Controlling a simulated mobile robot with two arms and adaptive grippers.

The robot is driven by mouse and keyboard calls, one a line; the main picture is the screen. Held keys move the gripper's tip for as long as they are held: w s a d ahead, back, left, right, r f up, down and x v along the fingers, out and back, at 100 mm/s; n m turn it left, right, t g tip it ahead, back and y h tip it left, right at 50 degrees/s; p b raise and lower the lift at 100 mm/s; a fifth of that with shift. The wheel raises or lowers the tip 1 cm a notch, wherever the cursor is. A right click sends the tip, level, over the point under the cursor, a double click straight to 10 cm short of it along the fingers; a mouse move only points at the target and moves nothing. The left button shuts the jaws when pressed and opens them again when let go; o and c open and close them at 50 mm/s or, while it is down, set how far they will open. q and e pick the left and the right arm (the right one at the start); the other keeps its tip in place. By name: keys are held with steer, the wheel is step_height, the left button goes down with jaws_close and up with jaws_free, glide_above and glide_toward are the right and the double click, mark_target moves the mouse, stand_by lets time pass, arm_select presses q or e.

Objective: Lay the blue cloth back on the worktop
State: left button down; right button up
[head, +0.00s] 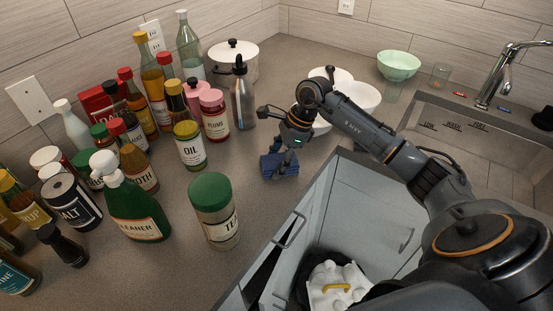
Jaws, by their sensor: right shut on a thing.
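The blue cloth (268,168) is a small folded dark blue piece. It is at the worktop (262,225) near its front edge, just left of the open cupboard. My right gripper (284,169) points down and is shut on the blue cloth, with its fingers at the cloth's right part. The cloth looks low at the worktop surface; I cannot tell whether it rests on it. My left gripper is not in view.
Bottles and jars crowd the left, including a TEA jar (214,211) and an OIL jar (190,146). A steel bottle (241,98) and white bowls (362,97) stand behind the gripper. A sink (470,150) is at right. An open bin (338,285) is below.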

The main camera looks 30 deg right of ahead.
steer(key=shift+f, duration=0.1)
steer(key=o, duration=1.2)
steer(key=shift+r, duration=0.2)
steer(key=shift+d+r, duration=0.15)
steer(key=shift+r, duration=0.15)
steer(key=b+v, duration=0.2)
steer(key=v, duration=0.9)
steer(key=shift+r, duration=0.15)
